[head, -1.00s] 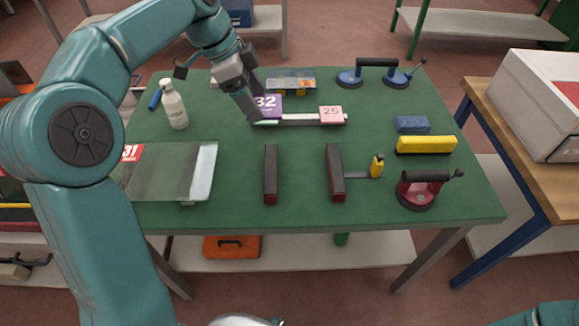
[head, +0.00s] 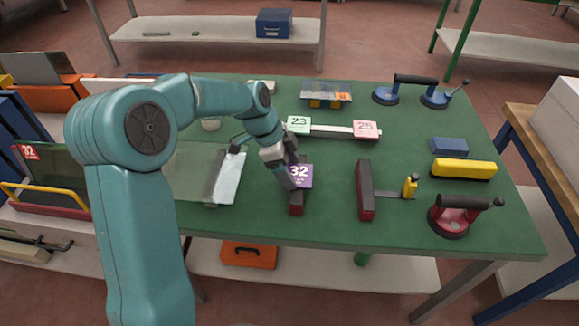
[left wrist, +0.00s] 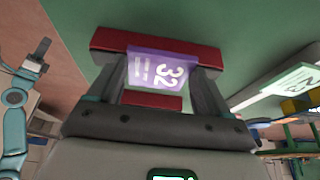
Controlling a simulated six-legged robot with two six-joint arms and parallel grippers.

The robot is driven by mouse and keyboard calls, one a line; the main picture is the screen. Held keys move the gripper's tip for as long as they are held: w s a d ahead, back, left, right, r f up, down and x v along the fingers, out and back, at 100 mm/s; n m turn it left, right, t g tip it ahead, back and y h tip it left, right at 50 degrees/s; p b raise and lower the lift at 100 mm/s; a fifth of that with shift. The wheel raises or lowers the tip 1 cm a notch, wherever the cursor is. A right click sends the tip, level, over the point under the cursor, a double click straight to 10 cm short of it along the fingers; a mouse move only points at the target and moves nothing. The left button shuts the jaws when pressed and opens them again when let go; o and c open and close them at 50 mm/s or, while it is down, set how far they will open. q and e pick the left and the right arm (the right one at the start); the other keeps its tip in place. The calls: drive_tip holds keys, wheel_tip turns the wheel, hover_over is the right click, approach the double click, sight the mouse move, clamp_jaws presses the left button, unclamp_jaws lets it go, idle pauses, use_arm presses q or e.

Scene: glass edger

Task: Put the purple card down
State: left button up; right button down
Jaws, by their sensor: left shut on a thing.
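The purple card (head: 299,175) marked 32 is between the fingers of my left gripper (head: 291,172), which is shut on it. It also shows in the left wrist view (left wrist: 157,70), between the two dark fingers. The card is over the left dark red block (head: 296,204); in the left wrist view the red block (left wrist: 105,40) shows behind it. I cannot tell whether card and block touch. A teal arm with a dark gripper, likely my right gripper (left wrist: 36,60), shows at the left of the left wrist view; its jaws are unclear.
A white rail (head: 335,130) bears a green card (head: 298,124) marked 23 and a pink card (head: 366,130) marked 25. A glass sheet (head: 195,165) lies left. A second dark red block (head: 365,190), yellow block (head: 463,168) and red suction cup (head: 452,220) stand right.

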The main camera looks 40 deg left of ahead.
use_arm(q)
drive_tip(key=shift+s, duration=0.1)
drive_tip(key=shift+f, duration=0.2)
drive_tip(key=o, duration=0.9)
drive_tip(key=shift+o, duration=0.2)
drive_tip(key=shift+r, duration=0.25)
drive_tip(key=shift+a+r, duration=0.1)
drive_tip(key=shift+r, duration=0.25)
drive_tip(key=v, duration=1.1)
drive_tip(key=shift+p, duration=0.45)
drive_tip(key=shift+r, duration=0.15)
